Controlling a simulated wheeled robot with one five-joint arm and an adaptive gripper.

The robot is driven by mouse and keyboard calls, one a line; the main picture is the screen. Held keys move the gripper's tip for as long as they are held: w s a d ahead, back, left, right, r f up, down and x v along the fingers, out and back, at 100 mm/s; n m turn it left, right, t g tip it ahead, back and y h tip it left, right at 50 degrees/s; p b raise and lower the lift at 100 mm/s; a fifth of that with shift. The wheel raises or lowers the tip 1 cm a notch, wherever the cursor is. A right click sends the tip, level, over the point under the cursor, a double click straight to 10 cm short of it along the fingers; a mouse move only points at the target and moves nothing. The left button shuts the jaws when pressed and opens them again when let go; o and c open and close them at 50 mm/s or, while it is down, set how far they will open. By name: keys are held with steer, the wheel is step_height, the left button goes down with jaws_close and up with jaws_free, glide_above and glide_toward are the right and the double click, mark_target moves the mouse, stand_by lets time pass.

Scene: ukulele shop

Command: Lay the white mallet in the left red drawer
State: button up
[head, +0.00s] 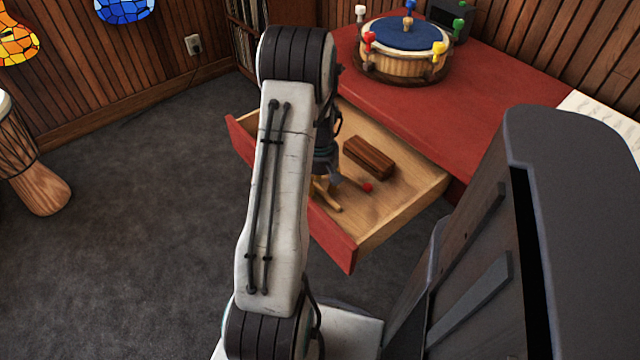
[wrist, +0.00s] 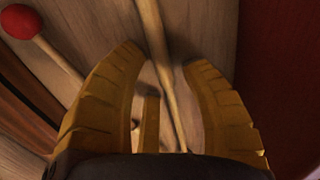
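The red drawer (head: 350,250) is pulled out from the red desk, with a pale wooden inside. My gripper (head: 326,196) is low inside it, near its front, partly hidden behind my arm. In the wrist view my yellow fingers (wrist: 165,62) are spread apart. A thin pale wooden stick (wrist: 152,25) runs between them, apparently on or close to the drawer floor. A small whitish spot shows low between the fingers, but I cannot tell whether it is the white mallet's head. A red-headed mallet (wrist: 20,21) lies beside it; its head also shows in the head view (head: 367,187).
A dark brown wooden block (head: 369,157) lies in the drawer. On the red desktop (head: 490,110) stands a round wooden drum (head: 405,62) with a blue top and coloured pegs, one white. A hand drum (head: 30,165) stands at the left. The carpet between is clear.

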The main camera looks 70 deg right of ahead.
steer(key=shift+r, duration=0.1)
steer(key=shift+a+r, duration=0.1)
steer(key=shift+r, duration=5.8)
steer(key=w+a+r+n+t+h+p, duration=0.1)
steer(key=w+a+r+n+p, duration=0.2)
steer(key=w+a+r+p, duration=0.95)
steer(key=a+r+n+p, duration=0.1)
steer(key=a+r, duration=0.3)
steer(key=a, duration=0.5)
steer(key=a+r+n+t+p, duration=0.1)
steer(key=a+r, duration=0.4)
steer(key=a, duration=0.5)
steer(key=a+r+n+t+y+p, duration=0.1)
steer(key=a+r, duration=0.3)
steer(key=a, duration=0.5)
steer(key=shift+w+a+r+n, duration=0.25)
steer(key=shift+w+r+n, duration=0.05)
steer(key=shift+n, duration=0.1)
